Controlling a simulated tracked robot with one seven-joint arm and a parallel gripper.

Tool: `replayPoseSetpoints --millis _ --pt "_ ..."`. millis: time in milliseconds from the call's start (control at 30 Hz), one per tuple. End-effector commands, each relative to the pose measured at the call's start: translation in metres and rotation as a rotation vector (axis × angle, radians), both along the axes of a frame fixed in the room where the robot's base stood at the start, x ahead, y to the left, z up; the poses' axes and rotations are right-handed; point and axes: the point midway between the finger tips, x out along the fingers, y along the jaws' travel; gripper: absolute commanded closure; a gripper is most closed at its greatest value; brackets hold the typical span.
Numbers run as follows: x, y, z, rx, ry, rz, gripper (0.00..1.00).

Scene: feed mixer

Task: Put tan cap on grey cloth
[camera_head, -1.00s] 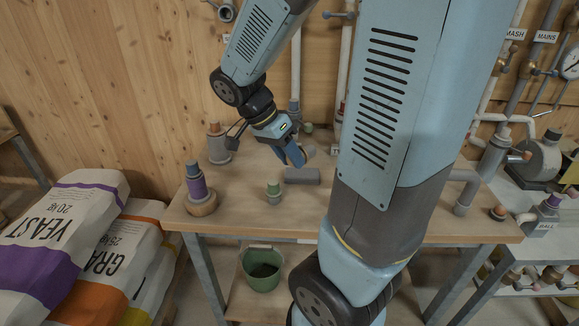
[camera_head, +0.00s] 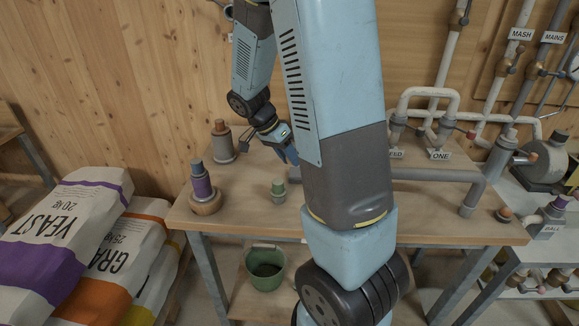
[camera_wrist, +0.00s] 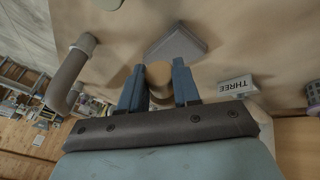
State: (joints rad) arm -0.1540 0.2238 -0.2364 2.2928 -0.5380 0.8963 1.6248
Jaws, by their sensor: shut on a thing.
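My gripper (camera_wrist: 158,86) is shut on the tan cap (camera_wrist: 159,72), a small round piece between the two blue fingers in the wrist view. The grey cloth (camera_wrist: 178,44) is a flat grey rectangle on the table just beyond the fingertips in that view. The cap looks apart from the cloth, but its height over the table is hard to tell. In the head view my gripper (camera_head: 287,153) is over the back of the table. There my arm hides the cap and most or all of the cloth.
A grey fitting (camera_head: 222,142) stands at the back left. A grey bent pipe (camera_wrist: 70,75) and a THREE label (camera_wrist: 238,86) flank the fingers.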

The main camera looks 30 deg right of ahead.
Motion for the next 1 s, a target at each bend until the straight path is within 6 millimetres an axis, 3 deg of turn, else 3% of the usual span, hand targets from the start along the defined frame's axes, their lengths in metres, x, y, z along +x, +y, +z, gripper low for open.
replayPoseSetpoints --millis 333,567,933,967,1000 --pt "0.011 -0.005 -0.015 0.0 0.001 0.0 1.0" --pt "0.01 -0.005 -0.043 0.0 0.001 0.001 1.0" --pt "0.01 -0.005 -0.046 0.0 0.0 0.0 1.0" --pt "0.01 -0.005 -0.046 0.0 0.0 -0.001 0.65" --pt "0.01 -0.005 -0.046 0.0 0.0 -0.001 0.62"
